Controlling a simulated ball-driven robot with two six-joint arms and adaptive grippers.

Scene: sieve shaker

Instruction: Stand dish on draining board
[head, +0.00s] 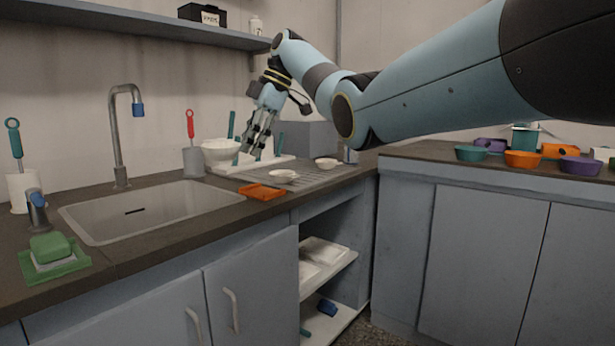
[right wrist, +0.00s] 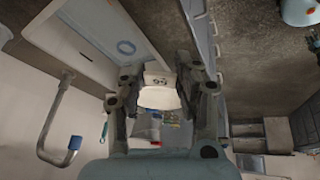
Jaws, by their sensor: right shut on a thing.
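My right gripper (head: 256,148) reaches down over the white rack base (head: 235,169) on the draining board (head: 325,178), among its teal posts. In the right wrist view the gripper (right wrist: 167,82) is shut on a pale thing with dark marks (right wrist: 159,92), which I take to be the dish. In the head view the fingers mostly hide it, so I cannot tell whether it touches the rack. My left gripper is not in view.
A white bowl (head: 221,151) stands close left of the gripper. Small white bowls (head: 282,176) and (head: 327,163) and an orange tray (head: 262,192) are in front. The sink (head: 150,212) is left. Colored bowls (head: 523,159) stand on the right counter.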

